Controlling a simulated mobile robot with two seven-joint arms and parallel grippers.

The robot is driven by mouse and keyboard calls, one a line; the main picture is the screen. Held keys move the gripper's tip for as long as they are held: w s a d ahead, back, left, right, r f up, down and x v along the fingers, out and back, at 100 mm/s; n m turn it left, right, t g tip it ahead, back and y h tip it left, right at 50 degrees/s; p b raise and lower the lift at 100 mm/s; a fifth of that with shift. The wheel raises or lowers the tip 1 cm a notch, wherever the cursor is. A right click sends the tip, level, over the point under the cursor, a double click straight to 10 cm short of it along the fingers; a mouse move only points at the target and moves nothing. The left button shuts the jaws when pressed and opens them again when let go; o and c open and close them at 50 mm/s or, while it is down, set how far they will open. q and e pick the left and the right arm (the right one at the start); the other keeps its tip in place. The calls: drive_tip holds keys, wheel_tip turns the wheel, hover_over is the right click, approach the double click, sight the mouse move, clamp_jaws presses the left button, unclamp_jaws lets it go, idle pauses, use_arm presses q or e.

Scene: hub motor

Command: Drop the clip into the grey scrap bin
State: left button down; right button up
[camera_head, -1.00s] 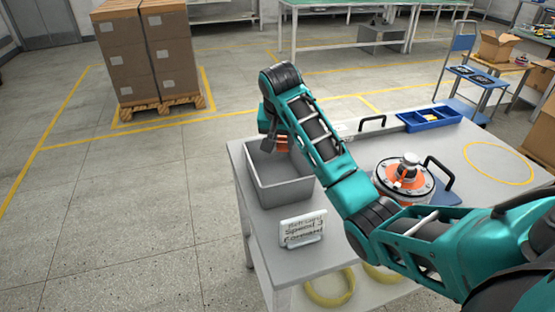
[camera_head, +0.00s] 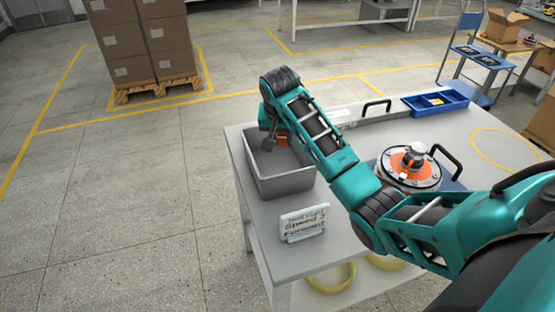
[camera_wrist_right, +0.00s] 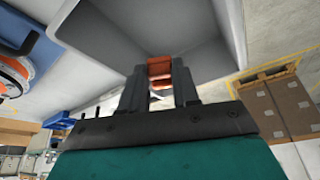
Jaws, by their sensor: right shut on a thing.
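The grey scrap bin (camera_head: 285,181) stands open at the left end of the light grey table. My right gripper (camera_head: 273,143) reaches over the bin's far part, fingers pointing down at its opening. In the right wrist view, the gripper (camera_wrist_right: 160,80) is shut on a small orange piece, which I take as the clip (camera_wrist_right: 160,70). The bin's grey inner walls (camera_wrist_right: 205,55) lie beyond the fingertips. Orange also shows beside the fingers in the head view. How far the clip is above the bin floor I cannot tell. My left gripper is not in view.
A hub motor (camera_head: 409,165) with an orange ring sits right of my arm. A lettered sign (camera_head: 302,224) stands in front of the bin. A blue tray (camera_head: 436,103) is at the table's back. Floor left of the table is clear.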

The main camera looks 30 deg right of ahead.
drive_tip(key=shift+f, duration=0.2)
drive_tip(key=o, duration=1.1)
drive_tip(key=shift+r, duration=0.1)
drive_tip(key=shift+v, duration=6.35)
